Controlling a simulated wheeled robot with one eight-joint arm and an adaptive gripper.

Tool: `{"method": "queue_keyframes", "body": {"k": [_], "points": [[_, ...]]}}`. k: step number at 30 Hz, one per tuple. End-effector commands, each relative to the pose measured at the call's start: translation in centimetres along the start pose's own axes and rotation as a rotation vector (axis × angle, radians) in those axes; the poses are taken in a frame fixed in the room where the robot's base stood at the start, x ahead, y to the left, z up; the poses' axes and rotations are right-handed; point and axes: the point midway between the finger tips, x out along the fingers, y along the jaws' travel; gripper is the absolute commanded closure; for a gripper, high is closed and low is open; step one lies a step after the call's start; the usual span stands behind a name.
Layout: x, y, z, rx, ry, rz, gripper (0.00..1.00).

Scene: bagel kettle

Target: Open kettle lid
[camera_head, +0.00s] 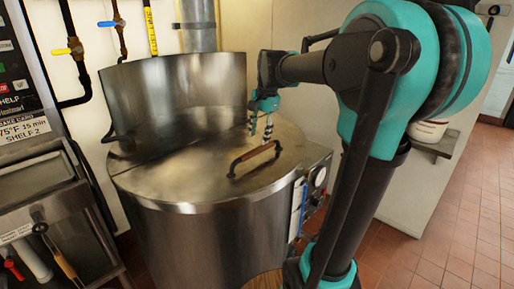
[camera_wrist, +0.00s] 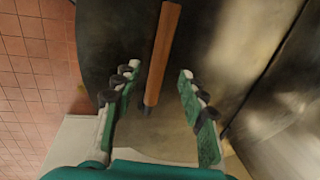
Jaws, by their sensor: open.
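The kettle (camera_head: 205,235) is a large round steel vessel with a raised curved back wall. Its flat metal lid (camera_head: 180,180) lies shut on top. A brown handle (camera_head: 254,159) on dark mounts stands on the lid toward the right front; it also shows in the wrist view (camera_wrist: 163,55). My gripper (camera_head: 261,131) is above the lid, behind the handle in the head view. In the wrist view my gripper (camera_wrist: 156,88) is open, with the near end of the handle appearing between its two fingers. The fingers do not visibly touch the handle.
A control panel with a dial (camera_head: 320,177) is on the kettle's right side. A fryer-like steel unit (camera_head: 50,200) stands close on the left. Pipes with valves run up the back wall. Red tile floor (camera_head: 455,220) is open on the right.

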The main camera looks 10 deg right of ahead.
Motion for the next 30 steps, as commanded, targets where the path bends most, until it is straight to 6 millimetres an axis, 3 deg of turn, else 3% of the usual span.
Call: {"method": "queue_keyframes", "body": {"k": [3, 10, 23, 30], "points": [[2.3, 0.0, 0.0, -0.001, 0.000, 0.000, 0.58], [5.2, 0.0, 0.0, -0.001, 0.000, 0.000, 0.58], [6.1, 0.0, 0.0, -0.001, 0.000, 0.000, 0.58], [6.1, 0.0, 0.0, -0.001, 0.000, 0.000, 0.88]]}}
